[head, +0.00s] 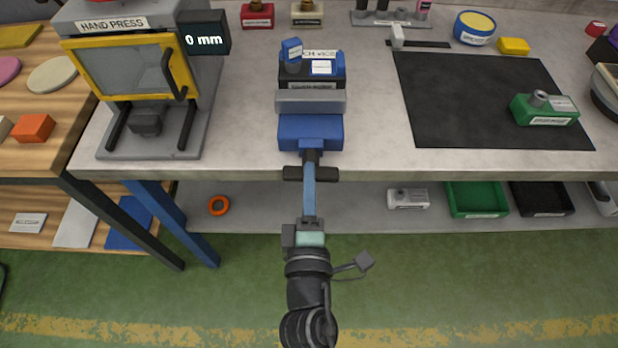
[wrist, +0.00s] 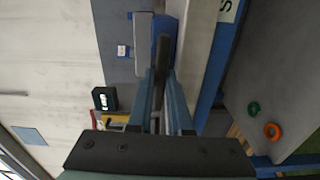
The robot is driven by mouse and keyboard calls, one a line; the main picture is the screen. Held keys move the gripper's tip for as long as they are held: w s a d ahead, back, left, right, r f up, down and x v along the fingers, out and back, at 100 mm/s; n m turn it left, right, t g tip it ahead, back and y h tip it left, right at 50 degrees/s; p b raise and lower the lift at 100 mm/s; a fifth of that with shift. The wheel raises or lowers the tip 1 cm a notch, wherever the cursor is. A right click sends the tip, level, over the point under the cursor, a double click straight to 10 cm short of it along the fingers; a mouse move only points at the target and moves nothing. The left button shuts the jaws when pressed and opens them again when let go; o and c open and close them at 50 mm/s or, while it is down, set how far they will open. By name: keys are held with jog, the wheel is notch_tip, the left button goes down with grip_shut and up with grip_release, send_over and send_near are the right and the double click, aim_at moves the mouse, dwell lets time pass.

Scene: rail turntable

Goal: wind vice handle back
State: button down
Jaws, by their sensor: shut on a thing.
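The blue bench vice (head: 311,130) stands at the front edge of the grey workbench, with a grey jaw block behind its blue front part. Its black handle (head: 293,173) is a short crossbar in front of the vice, just off the bench edge. My gripper (head: 309,172) reaches it straight from the front, its blue fingers shut on the handle. In the wrist view, the fingers (wrist: 162,78) close around a dark bar that leads to the blue vice (wrist: 166,42). The fingers hide the middle of the handle.
A hand press (head: 130,70) with a display reading 0 mm stands left of the vice. A black mat (head: 470,90) with a green block (head: 545,110) lies right. A lower shelf (head: 340,205) under the bench holds bins and an orange ring (head: 218,205).

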dwell(0.4)
jog(key=c, duration=0.8)
grip_release()
jog(key=shift+c, duration=0.2)
jog(key=s+b, duration=0.3)
jog(key=s, duration=1)
